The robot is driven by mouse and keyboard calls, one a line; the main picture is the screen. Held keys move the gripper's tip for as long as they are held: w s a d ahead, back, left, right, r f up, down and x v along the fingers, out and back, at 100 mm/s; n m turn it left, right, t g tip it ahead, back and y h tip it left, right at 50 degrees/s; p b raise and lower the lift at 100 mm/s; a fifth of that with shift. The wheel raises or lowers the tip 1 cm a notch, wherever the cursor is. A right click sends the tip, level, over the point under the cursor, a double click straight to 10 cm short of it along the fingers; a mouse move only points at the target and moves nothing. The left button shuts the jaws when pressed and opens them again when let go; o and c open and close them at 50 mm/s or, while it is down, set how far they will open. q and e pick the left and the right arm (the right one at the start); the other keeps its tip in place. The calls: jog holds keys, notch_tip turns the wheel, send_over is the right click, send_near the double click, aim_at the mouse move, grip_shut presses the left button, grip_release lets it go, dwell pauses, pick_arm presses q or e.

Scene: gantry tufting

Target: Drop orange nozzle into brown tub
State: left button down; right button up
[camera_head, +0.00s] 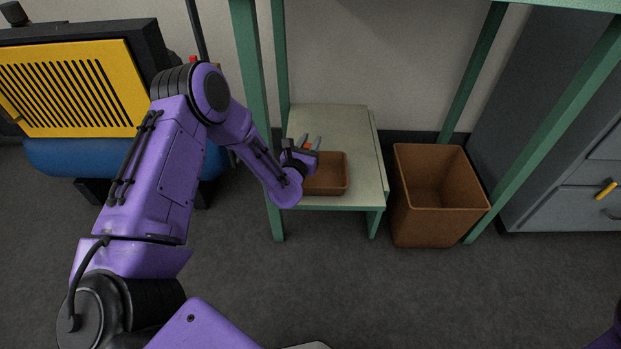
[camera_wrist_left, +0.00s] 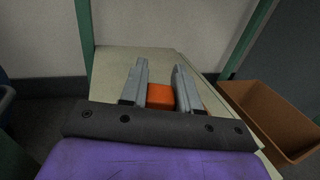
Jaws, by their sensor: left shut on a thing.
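My left gripper (camera_head: 310,143) is shut on the orange nozzle (camera_head: 307,147), of which only a small part shows between the fingers. In the left wrist view the nozzle (camera_wrist_left: 160,96) is an orange block between the two grey fingers (camera_wrist_left: 160,85). A shallow brown tub (camera_head: 333,178) sits on the low shelf. In the head view my left gripper overlaps its back left part; I see no contact with it. My right gripper is not in view.
A tall brown bin (camera_head: 438,220) stands open on the floor right of the pale low shelf (camera_head: 345,125). Green posts (camera_head: 540,140) frame the area. A grey cabinet (camera_head: 575,205) stands at right, and a yellow-grilled machine (camera_head: 70,90) at left.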

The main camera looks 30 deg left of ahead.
pick_arm(q)
jog(key=shift+r, duration=0.1)
jog(key=c, duration=0.7)
grip_release()
jog(key=shift+c, duration=0.2)
jog(key=p+v, duration=0.2)
jog(key=v, duration=0.8)
jog(key=shift+s, duration=0.3)
